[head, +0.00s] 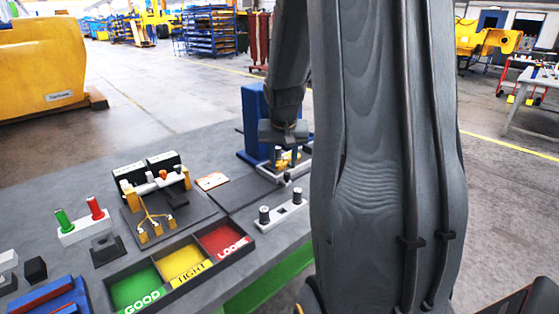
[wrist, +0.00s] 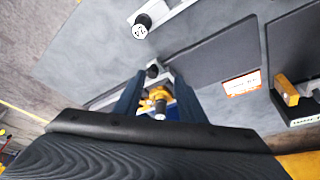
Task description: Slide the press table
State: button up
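The press (head: 254,112) is a blue upright frame at the back of the bench in the head view, partly hidden by my arm. A yellow part (head: 286,157) shows low at the press, below my gripper (head: 284,153). In the wrist view, my gripper (wrist: 157,97) points down with its two blue fingers apart. The press table itself is hard to make out, mostly hidden by my gripper.
A white block with two dark-topped pins (head: 284,214) stands at the bench's right edge. A dark mat (head: 243,192) lies before the press. A sorting tray (head: 178,263) marked GOOD, TIGHT and LOOSE is in front. Red and green plugs (head: 82,219) stand left.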

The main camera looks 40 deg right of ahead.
aim_at(287, 173)
jog(key=shift+w+d+f+p, duration=0.25)
jog(key=shift+w+d+f, duration=0.35)
jog(key=shift+f, duration=0.5)
jog(key=shift+w+d+f+p, duration=0.25)
jog(key=shift+w+d+f, duration=0.2)
jog(key=shift+d+f, duration=0.5)
jog(key=shift+w+d+f+p, duration=0.25)
jog(key=shift+w+d+f, duration=0.25)
jog(key=shift+f, duration=0.75)
grip_shut()
